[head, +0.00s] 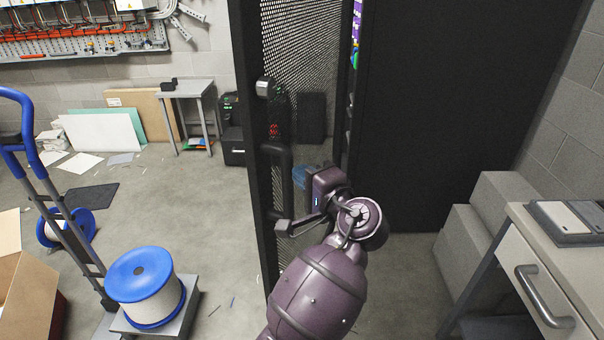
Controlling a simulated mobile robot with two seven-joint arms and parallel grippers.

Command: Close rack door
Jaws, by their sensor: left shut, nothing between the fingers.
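The rack door (300,50) is a tall black panel with a mesh face and a solid frame, in the middle of the head view. It stands open, its free edge to the left and its far side by the dark rack (455,110). A dark vertical handle (276,175) and a grey latch piece (265,88) sit near its free edge. My left gripper (284,228) is shut and empty, in front of the lower part of the door. I cannot tell whether its fingers touch the door. My purple arm hides the door's lower part. My right gripper is not in view.
A blue and white cable spool (145,285) stands on a low platform at lower left, near a blue hand truck (50,195) and a cardboard box (25,290). A drawer cabinet (560,270) and grey blocks (480,235) stand at right. Floor left of the door is fairly clear.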

